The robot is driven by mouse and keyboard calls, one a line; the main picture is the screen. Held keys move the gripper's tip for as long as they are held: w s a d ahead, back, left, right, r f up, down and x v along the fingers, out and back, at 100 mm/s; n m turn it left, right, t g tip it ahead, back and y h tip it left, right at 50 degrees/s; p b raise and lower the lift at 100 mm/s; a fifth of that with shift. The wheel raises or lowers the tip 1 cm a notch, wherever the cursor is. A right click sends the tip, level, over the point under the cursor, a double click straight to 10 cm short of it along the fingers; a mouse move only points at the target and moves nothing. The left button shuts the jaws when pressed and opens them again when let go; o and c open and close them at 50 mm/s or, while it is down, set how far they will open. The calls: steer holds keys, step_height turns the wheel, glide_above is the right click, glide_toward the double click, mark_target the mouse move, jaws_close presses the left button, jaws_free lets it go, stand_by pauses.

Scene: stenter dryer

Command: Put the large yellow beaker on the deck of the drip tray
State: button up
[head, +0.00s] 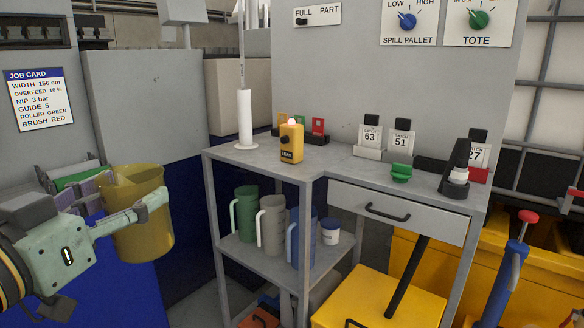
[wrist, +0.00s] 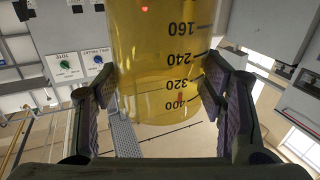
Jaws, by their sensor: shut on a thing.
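The large yellow beaker (head: 140,228) is translucent and hangs at the left of the head view, roughly upright and clear of the bench. My gripper (head: 132,196) is shut on it, with one finger on each side. In the wrist view the beaker (wrist: 155,55) fills the space between the finger pads of my gripper (wrist: 160,88), and its printed scale from 160 to 400 shows. I cannot pick out the drip tray for sure in either view.
A grey bench (head: 335,162) stands right of the beaker, carrying an orange leak detector (head: 291,143), a white cylinder (head: 245,118) and batch cards. Green, grey and blue jugs (head: 271,225) stand on its lower shelf. A yellow box (head: 375,300) is at the lower right.

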steer(key=w+a+f, duration=0.3)
steer(key=w+a, duration=0.1)
steer(key=w, duration=0.6)
steer(key=w+d+f+n+y, duration=0.1)
steer(key=w+f+n+y, duration=0.15)
steer(key=w+f, duration=0.75)
steer(key=w+d+f+n+y, duration=0.1)
steer(key=w+f+y, duration=0.2)
steer(key=w+f, duration=0.7)
steer(key=d+f, duration=0.5)
steer(key=f, duration=0.5)
steer(key=d+f, duration=0.5)
steer(key=f, duration=0.4)
steer(key=s+d+f, duration=0.4)
steer(key=d+f, duration=0.8)
steer(key=f, duration=0.2)
steer(key=shift+s+d+t+h, duration=0.2)
steer(key=shift+d+t+h, duration=0.15)
steer(key=shift+h, duration=0.1)
